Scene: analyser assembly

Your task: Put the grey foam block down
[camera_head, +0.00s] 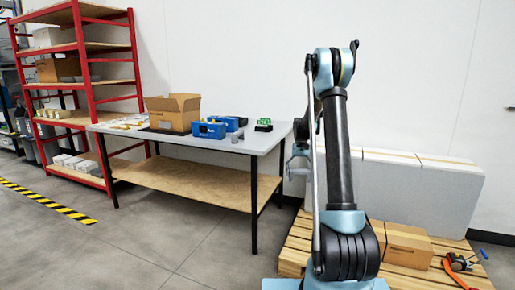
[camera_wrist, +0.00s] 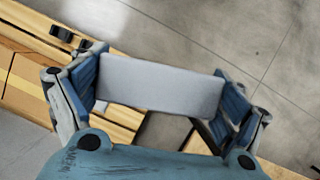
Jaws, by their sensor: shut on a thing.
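A grey foam block (camera_wrist: 155,88) spans the wrist view between the two blue-padded fingers of my gripper (camera_wrist: 160,64). The fingers press on its two short ends, and it lies slightly tilted in that picture. In the head view my gripper (camera_head: 299,160) is partly hidden behind my arm, just off the right end of the grey table (camera_head: 215,142). I cannot make out the held block clearly there. In the wrist view, wooden slats and floor show beyond the block, which appears held clear of them.
A wooden pallet (camera_head: 299,243) bears large grey blocks (camera_head: 443,190), a cardboard box (camera_head: 407,246) and tools. On the table stand an open carton (camera_head: 172,113), blue bins (camera_head: 209,130) and a green item (camera_head: 264,124). A red shelf (camera_head: 83,80) is at left. The floor in front of the table is clear.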

